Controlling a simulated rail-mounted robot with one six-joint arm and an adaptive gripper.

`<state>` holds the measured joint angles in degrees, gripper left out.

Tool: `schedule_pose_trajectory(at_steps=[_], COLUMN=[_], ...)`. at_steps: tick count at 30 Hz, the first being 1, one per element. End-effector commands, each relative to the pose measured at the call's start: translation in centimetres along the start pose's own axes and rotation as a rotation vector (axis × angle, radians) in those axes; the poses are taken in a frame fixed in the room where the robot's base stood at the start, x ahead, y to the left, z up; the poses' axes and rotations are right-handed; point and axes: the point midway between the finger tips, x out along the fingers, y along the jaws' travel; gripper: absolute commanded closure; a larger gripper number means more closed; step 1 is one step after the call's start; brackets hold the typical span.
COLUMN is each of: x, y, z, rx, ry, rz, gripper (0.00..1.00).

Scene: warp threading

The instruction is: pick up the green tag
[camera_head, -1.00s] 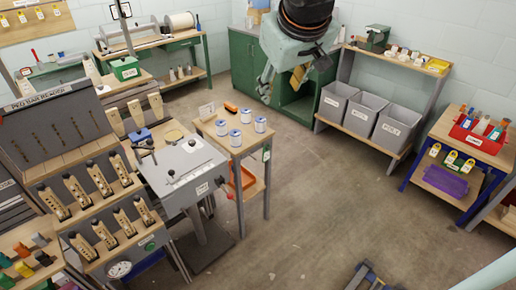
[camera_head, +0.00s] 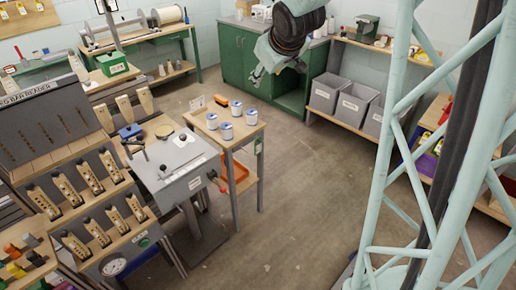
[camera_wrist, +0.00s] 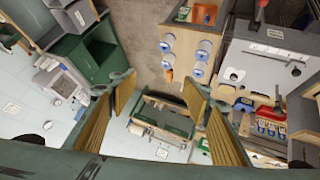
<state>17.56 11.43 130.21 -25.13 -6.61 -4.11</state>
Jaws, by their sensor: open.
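My gripper (camera_head: 257,77) is above and beyond the stand, in front of the green cabinet, apart from the tag. In the wrist view my gripper (camera_wrist: 160,95) has its wooden-coloured finger pads spread wide with nothing between them.
White-and-blue spools (camera_head: 225,131) stand on the stand's top (camera_head: 234,143), with an orange bin below. A grey machine (camera_head: 178,165) stands left of it. Grey bins (camera_head: 356,105) sit on the right shelf. Open floor (camera_head: 310,185) lies right of the stand.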

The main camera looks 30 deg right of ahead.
Motion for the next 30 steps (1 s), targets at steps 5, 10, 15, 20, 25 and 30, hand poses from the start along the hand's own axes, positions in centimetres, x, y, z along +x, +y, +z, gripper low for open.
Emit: schedule_pose_trajectory(at_steps=[5, 10, 15, 20, 25, 30], x=[3.6, 6.8, 9.9, 12.8, 15.7, 18.6], y=[0.9, 1.7, 2.2, 2.7, 3.0, 3.2], z=[0.0, 0.0, 0.3, 0.7, 1.3, 2.1], rx=[-0.017, -0.033, -0.048, -0.060, -0.070, -0.078], ry=[0.029, 0.062, 0.094, 0.126, 0.161, 0.197], rz=[-0.007, -0.015, -0.027, -0.039, -0.054, -0.071], gripper=[0.56, 0.56, 0.56, 0.56, 0.56, 0.56])
